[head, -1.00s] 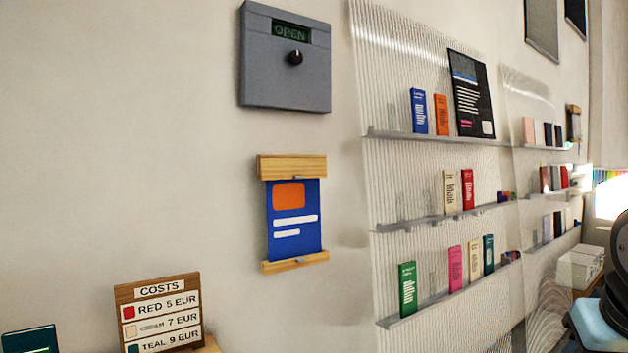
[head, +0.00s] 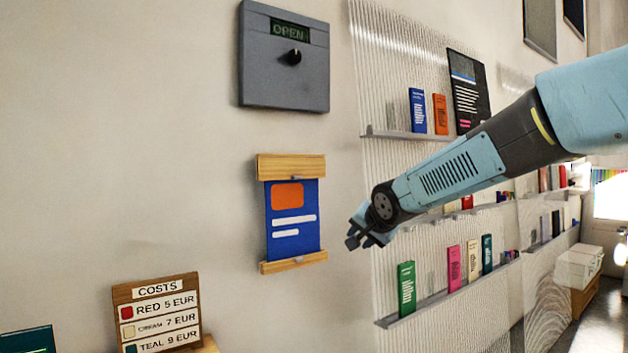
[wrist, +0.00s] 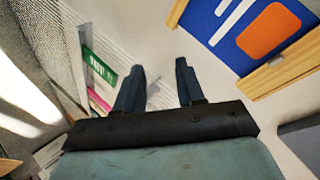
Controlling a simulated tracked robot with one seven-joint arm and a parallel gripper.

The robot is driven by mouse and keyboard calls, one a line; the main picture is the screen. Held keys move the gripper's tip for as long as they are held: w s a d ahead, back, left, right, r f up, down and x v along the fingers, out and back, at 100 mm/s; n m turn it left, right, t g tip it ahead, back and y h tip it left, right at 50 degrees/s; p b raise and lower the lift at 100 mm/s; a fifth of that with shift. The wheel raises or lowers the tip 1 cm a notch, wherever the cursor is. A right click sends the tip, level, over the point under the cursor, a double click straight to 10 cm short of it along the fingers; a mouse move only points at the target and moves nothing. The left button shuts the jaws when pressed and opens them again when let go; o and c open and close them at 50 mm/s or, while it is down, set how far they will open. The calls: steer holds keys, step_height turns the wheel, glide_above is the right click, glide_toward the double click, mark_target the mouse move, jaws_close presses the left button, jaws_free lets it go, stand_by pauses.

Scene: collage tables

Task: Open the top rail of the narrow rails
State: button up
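The narrow rails hang on the wall left of the shelves in the head view. The wooden top rail (head: 291,167) has a small grey clip at its lower edge and sits against the top of a blue poster (head: 292,225). The wooden bottom rail (head: 294,262) is at the poster's foot. My gripper (head: 352,241) is to the right of the poster, apart from it. In the wrist view my gripper (wrist: 160,75) has its two fingers spread with nothing between them. The poster (wrist: 235,25) and top rail (wrist: 280,75) are at the upper right there.
A grey box with an OPEN display (head: 285,55) hangs above the rails. Ribbed shelves (head: 440,134) with booklets stand close on the right, behind my arm. A COSTS sign (head: 157,310) is at the lower left. The wall left of the rails is bare.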

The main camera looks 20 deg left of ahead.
steer(key=w+a+r+m+y, duration=0.2)
steer(key=w+a+r+y, duration=0.25)
steer(key=a, duration=0.35)
steer(key=m+t+y, duration=0.1)
steer(key=m+y, duration=0.2)
glide_toward(298, 178)
steer(key=v, duration=0.5)
steer(key=shift+x, duration=6.7)
steer(key=shift+c, duration=0.4)
jaws_close()
steer(key=shift+f, duration=0.15)
